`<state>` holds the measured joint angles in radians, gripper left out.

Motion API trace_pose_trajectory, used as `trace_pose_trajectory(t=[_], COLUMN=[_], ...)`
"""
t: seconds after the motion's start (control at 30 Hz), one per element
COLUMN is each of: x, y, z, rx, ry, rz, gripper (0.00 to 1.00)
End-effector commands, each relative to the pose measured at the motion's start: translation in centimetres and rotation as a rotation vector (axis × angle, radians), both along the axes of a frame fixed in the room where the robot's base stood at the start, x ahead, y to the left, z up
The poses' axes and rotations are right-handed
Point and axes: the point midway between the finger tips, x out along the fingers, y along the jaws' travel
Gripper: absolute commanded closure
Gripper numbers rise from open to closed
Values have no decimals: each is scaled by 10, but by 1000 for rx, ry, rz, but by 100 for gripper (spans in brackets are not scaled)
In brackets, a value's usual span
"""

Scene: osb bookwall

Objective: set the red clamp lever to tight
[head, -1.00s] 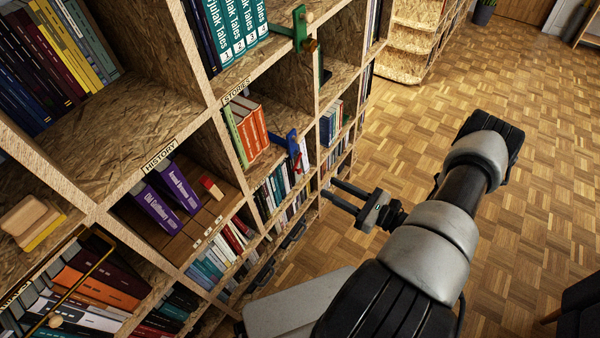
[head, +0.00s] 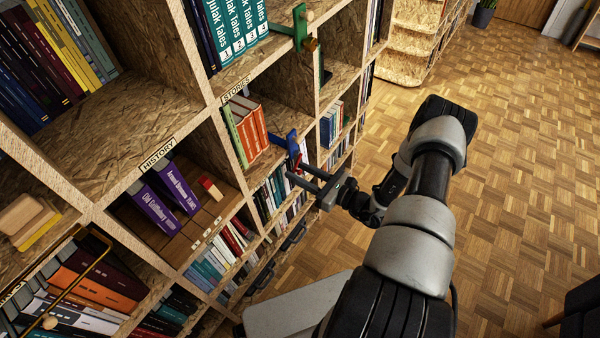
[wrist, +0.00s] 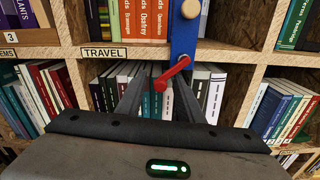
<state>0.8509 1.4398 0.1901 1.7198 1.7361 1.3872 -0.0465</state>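The blue clamp (head: 291,143) is fixed at a shelf edge of the bookwall; in the wrist view its blue bar (wrist: 184,42) stands upright. The red clamp lever (wrist: 174,72) slants down and left from the bar's lower end to a round red knob. The lever also shows as a small red piece in the head view (head: 297,160). My gripper (head: 296,171) is open, its two fingers pointing at the lever. In the wrist view the lever lies between the fingers of my gripper (wrist: 166,76). Contact cannot be told.
A green clamp (head: 300,28) sits on a higher shelf edge. Books fill the cubbies behind and below the lever. A TRAVEL label (wrist: 104,52) marks the shelf edge left of the clamp. The parquet floor (head: 520,180) to the right is clear.

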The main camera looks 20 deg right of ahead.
Motion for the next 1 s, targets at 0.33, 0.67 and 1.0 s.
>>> trace_pose_trajectory(t=[0.33, 0.67, 1.0], x=[0, -1, -5], y=[0, 2, 7], z=[0, 3, 13], rx=[0, 34, 220], ry=[-1, 18, 136], rz=[1, 2, 2], gripper=[100, 100, 100])
